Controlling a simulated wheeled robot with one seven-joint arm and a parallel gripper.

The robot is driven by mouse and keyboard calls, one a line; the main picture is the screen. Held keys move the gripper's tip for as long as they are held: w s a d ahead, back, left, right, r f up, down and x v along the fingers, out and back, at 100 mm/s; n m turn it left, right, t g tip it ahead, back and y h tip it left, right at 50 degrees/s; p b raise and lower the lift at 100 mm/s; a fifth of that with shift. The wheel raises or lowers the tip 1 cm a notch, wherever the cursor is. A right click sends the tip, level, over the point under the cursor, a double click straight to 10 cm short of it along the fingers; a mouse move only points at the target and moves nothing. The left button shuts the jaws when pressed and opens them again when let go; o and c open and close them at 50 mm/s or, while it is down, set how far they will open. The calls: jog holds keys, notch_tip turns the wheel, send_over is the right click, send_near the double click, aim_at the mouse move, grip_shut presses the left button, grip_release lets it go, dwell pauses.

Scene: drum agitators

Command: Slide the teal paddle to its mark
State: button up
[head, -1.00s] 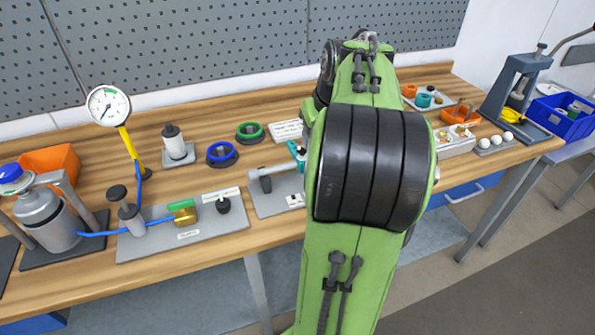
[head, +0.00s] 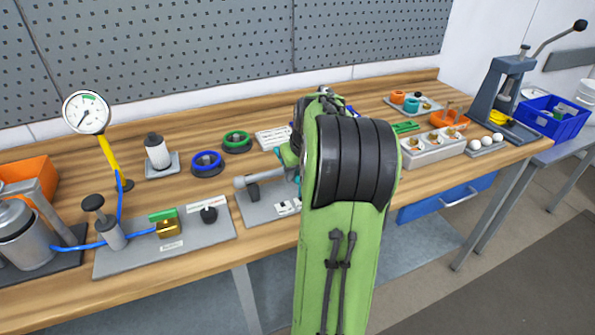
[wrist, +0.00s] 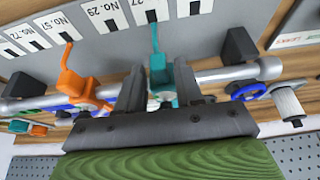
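The teal paddle (wrist: 157,68) is on a grey rod (wrist: 215,75) in the wrist view, its thin handle pointing up in the picture near white number labels. A small part of the teal paddle (head: 289,155) shows in the head view, beside my arm. My gripper (wrist: 158,88) is open, with one finger on each side of the teal paddle's hub and gaps visible beside it. An orange paddle (wrist: 77,82) is on the same rod to the left. The label (wrist: 145,10) nearest the teal paddle is partly cut off. My arm hides the gripper in the head view.
Black blocks (wrist: 239,45) support the rod. Blue (head: 207,163) and green (head: 237,141) rings lie on the bench to the left.

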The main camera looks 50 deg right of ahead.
grip_shut()
jog(key=shift+s+d+p, duration=0.45)
jog(key=shift+d, duration=0.3)
jog(key=shift+s+d+p, duration=0.4)
jog(key=shift+d, duration=0.35)
jog(key=shift+s+d+p, duration=0.45)
jog(key=shift+d, duration=0.3)
jog(key=shift+o, duration=1.3)
grip_release()
jog(key=shift+a, duration=0.1)
jog(key=p+v, duration=0.4)
jog(key=v, duration=1.1)
jog(key=shift+s+r+p, duration=0.15)
jog(key=shift+r+p, duration=0.15)
jog(key=shift+r, duration=0.05)
jog(key=shift+a, duration=0.15)
